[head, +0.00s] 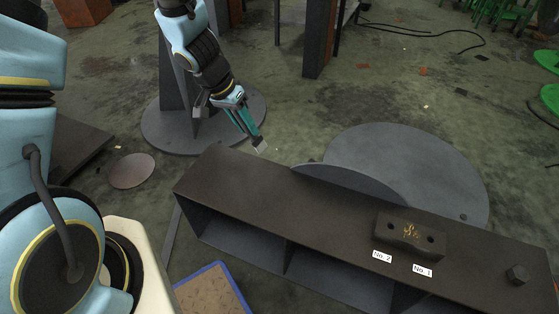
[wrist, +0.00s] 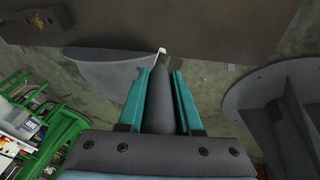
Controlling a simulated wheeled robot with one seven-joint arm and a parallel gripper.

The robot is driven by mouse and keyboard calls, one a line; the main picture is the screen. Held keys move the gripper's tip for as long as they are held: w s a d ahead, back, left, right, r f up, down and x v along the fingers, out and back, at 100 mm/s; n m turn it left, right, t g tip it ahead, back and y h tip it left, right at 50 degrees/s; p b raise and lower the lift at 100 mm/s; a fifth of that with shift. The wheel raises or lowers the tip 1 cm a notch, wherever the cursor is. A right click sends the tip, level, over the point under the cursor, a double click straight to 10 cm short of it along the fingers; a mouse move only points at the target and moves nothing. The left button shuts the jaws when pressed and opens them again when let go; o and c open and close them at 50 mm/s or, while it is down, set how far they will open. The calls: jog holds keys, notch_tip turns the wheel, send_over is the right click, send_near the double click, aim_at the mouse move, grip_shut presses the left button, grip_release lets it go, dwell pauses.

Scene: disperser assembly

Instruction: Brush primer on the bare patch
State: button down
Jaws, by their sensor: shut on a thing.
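My gripper (head: 256,138) is off the far left end of the dark bench, pointing down and to the right. Its teal fingers are shut on a dark grey handle, which I take for the brush (wrist: 160,100); a pale tip (head: 262,147) sticks out past them. In the wrist view my gripper (wrist: 162,75) shows from behind. The dark block (head: 395,238) sits on the bench to the right, well apart from the brush. Its top has two holes, with the patch (head: 411,231) of yellowish marks between them.
The long dark bench (head: 250,205) has open compartments below. Labels No. 2 (head: 382,256) and No. 1 (head: 422,270) are by the block, and a dark nut (head: 517,275) is farther right. A blue-edged tray (head: 215,292) is in front. The bench top left of the block is clear.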

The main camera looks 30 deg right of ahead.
jog(key=s+d+f+m+b, duration=0.2)
jog(key=s+d+f+b, duration=0.4)
jog(key=f+b, duration=0.2)
jog(key=shift+d+f+m+g, duration=0.15)
jog(key=shift+f+m+g, duration=0.15)
jog(key=shift+m+g, duration=0.1)
